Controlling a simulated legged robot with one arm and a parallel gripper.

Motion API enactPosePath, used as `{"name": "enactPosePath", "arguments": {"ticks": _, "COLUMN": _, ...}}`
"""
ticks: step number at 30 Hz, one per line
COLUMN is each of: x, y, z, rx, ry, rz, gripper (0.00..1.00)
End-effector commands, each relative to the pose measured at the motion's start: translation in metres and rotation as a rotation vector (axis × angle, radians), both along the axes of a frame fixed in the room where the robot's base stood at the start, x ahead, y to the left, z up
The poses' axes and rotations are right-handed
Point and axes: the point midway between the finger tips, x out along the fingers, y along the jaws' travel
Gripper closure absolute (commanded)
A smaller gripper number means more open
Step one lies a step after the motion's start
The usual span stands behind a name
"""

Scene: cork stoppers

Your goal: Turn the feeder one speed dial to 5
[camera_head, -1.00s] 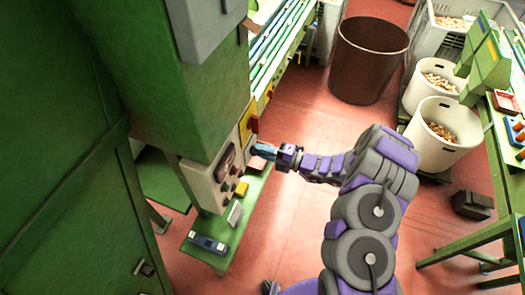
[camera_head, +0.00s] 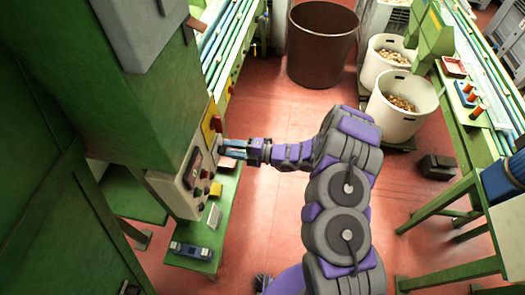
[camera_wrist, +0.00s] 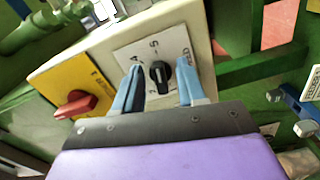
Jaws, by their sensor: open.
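The speed dial (camera_wrist: 160,76) is a small black knob on a white square plate with printed marks in the wrist view. A "5" shows on the plate above the knob. The rest of the scale is partly hidden or too small to read, and I cannot tell the pointer's exact setting. My gripper (camera_wrist: 160,66) is open, with one blue finger on each side of the knob and visible gaps between. In the head view my gripper (camera_head: 222,147) is at the right side of the control box (camera_head: 170,191), and the dial is hidden there.
A red rotary switch (camera_wrist: 76,104) on a yellow plate (camera_wrist: 67,83) is left of the dial in the wrist view. A green ledge (camera_head: 208,262) lies below. Red floor (camera_head: 270,115) is open to the right.

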Motion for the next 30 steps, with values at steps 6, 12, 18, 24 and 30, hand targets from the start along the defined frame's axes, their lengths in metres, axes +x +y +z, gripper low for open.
{"name": "enactPosePath", "arguments": {"ticks": 6, "x": -0.001, "y": -0.033, "z": 0.0, "rx": 0.001, "ry": 0.0, "rz": -0.006, "gripper": 0.6}}
{"name": "enactPosePath", "arguments": {"ticks": 12, "x": -0.004, "y": -0.075, "z": -0.001, "rx": 0.001, "ry": -0.001, "rz": -0.006, "gripper": 0.6}}
{"name": "enactPosePath", "arguments": {"ticks": 18, "x": -0.008, "y": -0.117, "z": -0.001, "rx": -0.002, "ry": 0.0, "rz": -0.006, "gripper": 0.6}}
{"name": "enactPosePath", "arguments": {"ticks": 24, "x": -0.01, "y": -0.151, "z": -0.002, "rx": -0.003, "ry": -0.001, "rz": -0.006, "gripper": 0.6}}
{"name": "enactPosePath", "arguments": {"ticks": 30, "x": -0.012, "y": -0.167, "z": -0.001, "rx": -0.002, "ry": -0.001, "rz": -0.004, "gripper": 0.6}}
